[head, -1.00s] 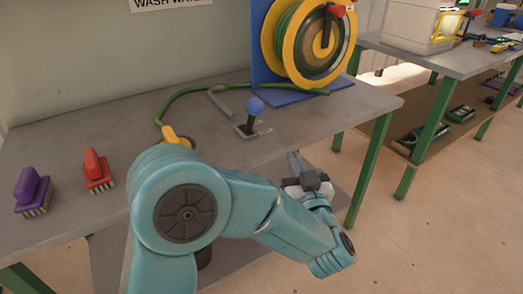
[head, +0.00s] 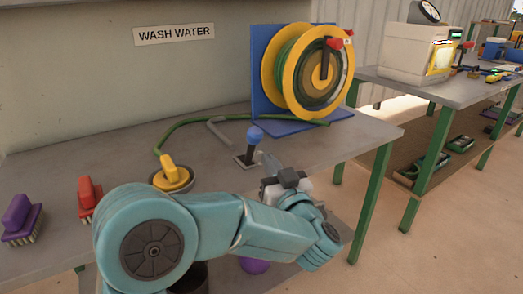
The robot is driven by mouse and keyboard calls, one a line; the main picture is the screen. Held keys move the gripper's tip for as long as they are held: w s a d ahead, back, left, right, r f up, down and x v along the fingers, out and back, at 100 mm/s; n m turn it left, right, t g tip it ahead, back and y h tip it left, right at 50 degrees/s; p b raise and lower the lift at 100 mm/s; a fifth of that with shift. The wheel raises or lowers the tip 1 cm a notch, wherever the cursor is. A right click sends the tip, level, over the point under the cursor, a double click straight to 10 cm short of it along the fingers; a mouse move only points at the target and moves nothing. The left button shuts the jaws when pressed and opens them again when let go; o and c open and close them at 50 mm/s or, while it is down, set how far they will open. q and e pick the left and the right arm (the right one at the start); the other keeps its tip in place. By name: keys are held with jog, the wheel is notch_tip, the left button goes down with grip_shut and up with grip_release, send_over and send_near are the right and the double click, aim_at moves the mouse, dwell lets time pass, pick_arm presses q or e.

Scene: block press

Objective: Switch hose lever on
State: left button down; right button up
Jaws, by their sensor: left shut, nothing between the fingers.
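My right gripper is not in view.
A yellow nozzle (head: 172,174) sits left of the lever. A red brush (head: 88,192) and a purple brush (head: 20,216) lie at the left. A second table with a white machine (head: 408,53) stands at the right. The table right of the lever is clear.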

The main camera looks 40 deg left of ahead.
aim_at(251, 130)
pick_arm(q)
jog(key=x, duration=0.6)
jog(key=shift+b, duration=0.4)
jog(key=a+r+h+p, duration=0.1)
jog(key=p, duration=0.3)
jog(key=w+a+r+g+h+p, duration=0.1)
jog(key=a+r+p, duration=0.1)
jog(key=p, duration=0.3)
jog(key=a+r+g+h+p, duration=0.1)
jog(key=p, duration=0.4)
jog(key=shift+w+a+r+n, duration=0.15)
jog(key=shift+w+r+n, duration=0.1)
jog(key=shift+w+n, duration=0.15)
jog(key=w+a+g+h+p, duration=0.2)
jog(key=a+p, duration=0.4)
jog(key=p, duration=0.8)
jog(key=shift+w+a+f+n+h+p, duration=0.3)
jog(key=shift+a+h+p, duration=0.1)
jog(key=shift+h, duration=0.2)
jog(key=shift+a+r, duration=0.1)
jog(key=shift+r, duration=0.05)
jog(key=shift+r, duration=0.1)
